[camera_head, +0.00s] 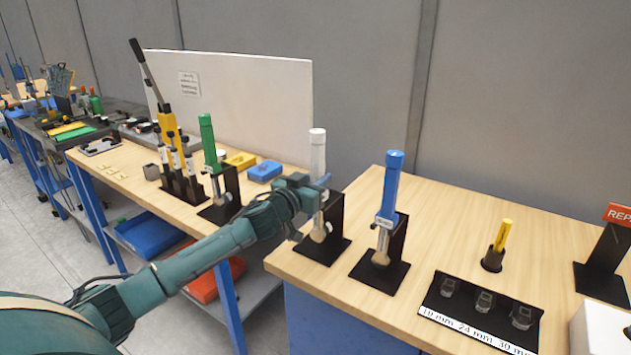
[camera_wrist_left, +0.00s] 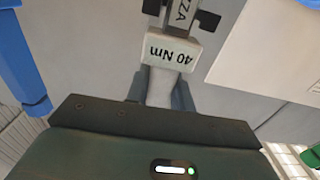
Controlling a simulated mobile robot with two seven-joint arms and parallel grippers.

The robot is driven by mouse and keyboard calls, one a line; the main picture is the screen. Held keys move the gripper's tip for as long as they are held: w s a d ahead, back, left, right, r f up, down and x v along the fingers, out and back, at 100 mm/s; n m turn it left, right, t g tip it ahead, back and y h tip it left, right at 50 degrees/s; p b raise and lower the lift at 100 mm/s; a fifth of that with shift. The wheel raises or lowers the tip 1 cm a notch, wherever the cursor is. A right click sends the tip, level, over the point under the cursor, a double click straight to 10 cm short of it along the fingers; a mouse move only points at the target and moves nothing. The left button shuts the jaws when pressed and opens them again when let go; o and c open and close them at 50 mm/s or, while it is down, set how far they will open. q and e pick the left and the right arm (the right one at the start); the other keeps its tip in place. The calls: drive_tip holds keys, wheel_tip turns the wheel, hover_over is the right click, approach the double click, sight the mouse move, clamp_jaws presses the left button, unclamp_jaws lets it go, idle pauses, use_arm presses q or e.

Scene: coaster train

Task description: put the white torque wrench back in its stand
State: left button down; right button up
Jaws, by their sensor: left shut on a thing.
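The white torque wrench (camera_head: 318,152) stands upright at its black stand (camera_head: 325,255), with its head low in front of the stand's back plate. I cannot tell whether it rests fully in the stand. My left gripper (camera_head: 313,192) is shut on the wrench below its white handle and hides part of the shaft. In the left wrist view, the wrench's white block marked "40 Nm" (camera_wrist_left: 172,50) lies just beyond the gripper's fingers (camera_wrist_left: 165,95), which are around the wrench. My right gripper is not in view.
A blue wrench (camera_head: 391,180) stands close right in its own black stand. A green wrench (camera_head: 208,140) stands left on the neighbouring bench. A socket tray (camera_head: 440,306), a yellow-handled tool (camera_head: 503,236) and a white box (camera_head: 600,330) are to the right.

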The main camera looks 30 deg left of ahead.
use_arm(q)
drive_tip(key=shift+w+r, duration=0.3)
drive_tip(key=shift+w, duration=0.2)
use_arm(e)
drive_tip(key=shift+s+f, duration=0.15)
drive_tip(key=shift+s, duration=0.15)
use_arm(q)
drive_tip(key=shift+w+d, duration=0.1)
drive_tip(key=shift+w, duration=0.15)
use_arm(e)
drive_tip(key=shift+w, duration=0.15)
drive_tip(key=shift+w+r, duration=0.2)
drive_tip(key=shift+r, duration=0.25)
use_arm(q)
drive_tip(key=shift+f, duration=0.15)
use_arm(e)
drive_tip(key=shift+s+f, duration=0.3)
use_arm(q)
drive_tip(key=shift+f, duration=0.25)
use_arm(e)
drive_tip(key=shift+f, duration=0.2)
use_arm(q)
drive_tip(key=shift+f+b, duration=0.3)
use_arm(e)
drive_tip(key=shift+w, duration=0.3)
use_arm(q)
drive_tip(key=shift+f, duration=0.2)
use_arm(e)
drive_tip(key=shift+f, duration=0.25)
